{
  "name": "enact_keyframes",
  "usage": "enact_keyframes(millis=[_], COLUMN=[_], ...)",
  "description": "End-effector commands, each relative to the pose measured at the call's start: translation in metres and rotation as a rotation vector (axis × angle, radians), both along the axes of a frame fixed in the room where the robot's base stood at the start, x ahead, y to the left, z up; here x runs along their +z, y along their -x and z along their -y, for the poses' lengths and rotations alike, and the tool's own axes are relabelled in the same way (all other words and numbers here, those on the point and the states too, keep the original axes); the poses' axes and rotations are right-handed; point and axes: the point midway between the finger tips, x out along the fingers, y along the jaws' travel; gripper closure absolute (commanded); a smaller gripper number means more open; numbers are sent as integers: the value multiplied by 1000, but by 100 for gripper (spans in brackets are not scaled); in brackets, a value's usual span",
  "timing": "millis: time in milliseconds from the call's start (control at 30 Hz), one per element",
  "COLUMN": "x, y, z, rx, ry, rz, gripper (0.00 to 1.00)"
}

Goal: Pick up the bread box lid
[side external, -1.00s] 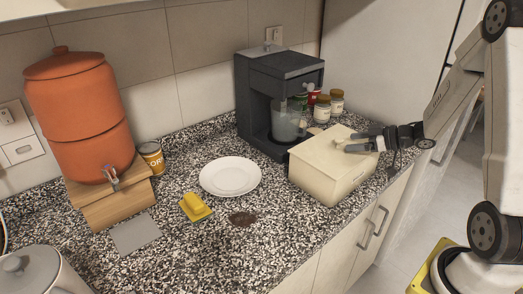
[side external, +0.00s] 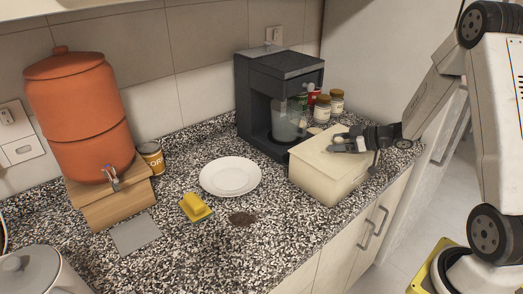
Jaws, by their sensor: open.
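The cream bread box (side external: 325,180) stands on the speckled counter, right of the plate. Its flat lid (side external: 315,153) lies on top, level and closed. My gripper (side external: 338,143) reaches in from the right, over the right rear part of the lid. Its jaws are open, with the fingertips at a small pale knob on the lid. The fingers partly hide the knob, and I cannot tell whether they touch it.
A black coffee maker (side external: 262,95) stands close behind the box, with several jars (side external: 336,104) beside it. A white plate (side external: 230,176), yellow sponge (side external: 195,207) and orange dispenser (side external: 80,115) are to the left. The counter's front edge is close to the box.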

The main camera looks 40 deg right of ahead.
Motion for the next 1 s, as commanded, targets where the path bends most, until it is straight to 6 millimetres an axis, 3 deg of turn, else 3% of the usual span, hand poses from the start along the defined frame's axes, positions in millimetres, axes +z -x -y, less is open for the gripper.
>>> enact_keyframes(millis=[133, 300, 367, 400, 1000], x=[0, 0, 0, 0, 8], y=[0, 0, 0, 0, 0], z=[0, 0, 0, 0, 0], rx=[0, 0, 0, 0, 1], ry=[0, 0, 0, 0, 2], rz=[0, 0, 0, 0, 3], gripper=[22, 76, 95, 100, 100])
